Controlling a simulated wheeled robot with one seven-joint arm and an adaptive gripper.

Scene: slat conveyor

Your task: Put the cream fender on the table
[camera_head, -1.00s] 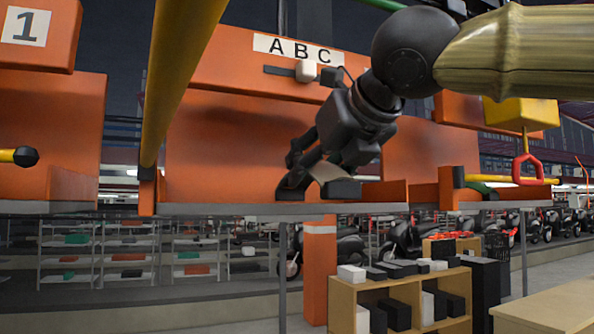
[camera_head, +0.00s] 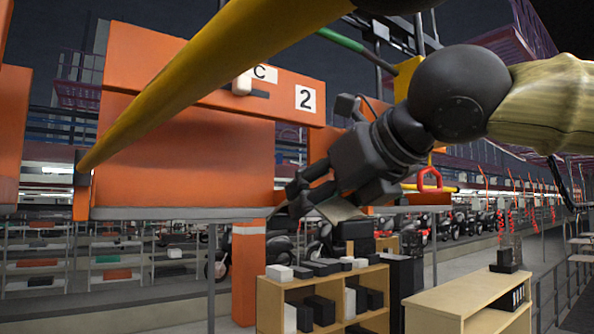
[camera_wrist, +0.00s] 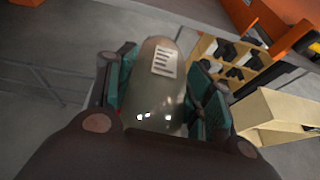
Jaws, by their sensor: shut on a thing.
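The cream fender (camera_wrist: 156,95) sits between the fingers of my gripper in the wrist view. It is a smooth, curved, grey-beige piece with a white printed label near its far end. My gripper (camera_head: 305,200) is shut on it and holds it up in the air. In the head view only a small pale piece of the fender (camera_head: 340,209) shows below the dark fingers. A light wooden table-like unit (camera_head: 462,300) stands at the lower right, apart from the gripper. Its pale top also shows at the right of the wrist view (camera_wrist: 280,112).
A wooden shelf (camera_head: 330,282) with black and white boxes stands left of the wooden unit, beside a black cabinet (camera_head: 404,277). Orange conveyor panels (camera_head: 190,160) and a yellow bar (camera_head: 200,75) fill the left. Open grey floor lies at the right, by a railing (camera_head: 560,290).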

